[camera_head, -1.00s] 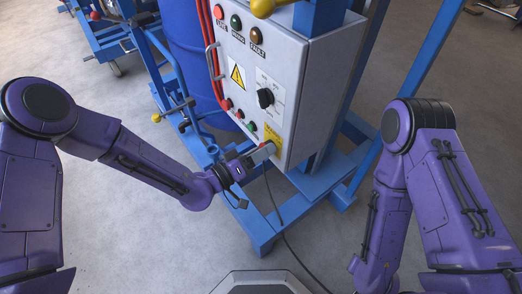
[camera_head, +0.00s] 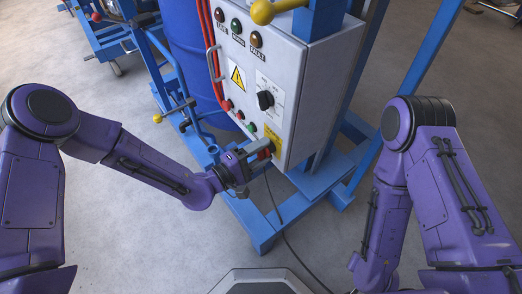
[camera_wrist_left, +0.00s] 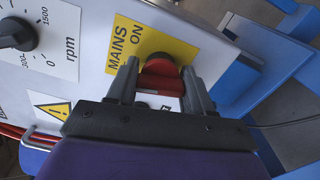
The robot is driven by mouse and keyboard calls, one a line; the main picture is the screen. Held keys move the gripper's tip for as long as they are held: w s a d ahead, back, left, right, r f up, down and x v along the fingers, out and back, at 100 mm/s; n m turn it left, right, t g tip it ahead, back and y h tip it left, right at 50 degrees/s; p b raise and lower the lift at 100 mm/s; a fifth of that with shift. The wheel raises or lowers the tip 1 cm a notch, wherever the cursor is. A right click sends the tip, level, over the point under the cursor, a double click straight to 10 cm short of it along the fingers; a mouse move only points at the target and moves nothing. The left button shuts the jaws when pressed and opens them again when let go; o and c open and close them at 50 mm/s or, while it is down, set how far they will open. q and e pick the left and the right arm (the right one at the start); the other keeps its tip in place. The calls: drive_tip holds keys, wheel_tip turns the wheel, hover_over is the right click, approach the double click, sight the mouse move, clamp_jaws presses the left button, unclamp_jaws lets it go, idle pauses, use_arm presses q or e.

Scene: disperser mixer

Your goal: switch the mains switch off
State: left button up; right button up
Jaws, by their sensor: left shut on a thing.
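The mains switch has a red handle (camera_wrist_left: 162,82) on a yellow plate (camera_wrist_left: 118,48) marked "MAINS ON". It is low on the front of the grey control box (camera_head: 318,85). In the left wrist view, my left gripper (camera_wrist_left: 160,88) is shut on the red handle, one finger on each side. The lower part of the switch is partly hidden by the gripper. In the head view, my left gripper (camera_head: 262,154) is at the box's lower corner. My right arm (camera_head: 440,190) shows at the right, but its gripper is not visible.
The box carries a black rpm knob (camera_head: 265,100), several push buttons, a warning sign (camera_head: 237,78) and indicator lamps. A yellow ball-ended lever (camera_head: 264,11) is above. The blue frame (camera_head: 262,230) stands under the box, and a cable (camera_head: 276,205) hangs to the floor.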

use_arm(q)
drive_tip(key=n, duration=0.6)
drive_tip(key=shift+n, duration=0.4)
idle(0.4)
drive_tip(key=o, duration=1)
drive_tip(key=shift+o, duration=0.2)
drive_tip(key=p+v, duration=0.1)
drive_tip(key=v, duration=0.9)
drive_tip(key=shift+s+a, duration=0.15)
drive_tip(key=shift+a, duration=0.15)
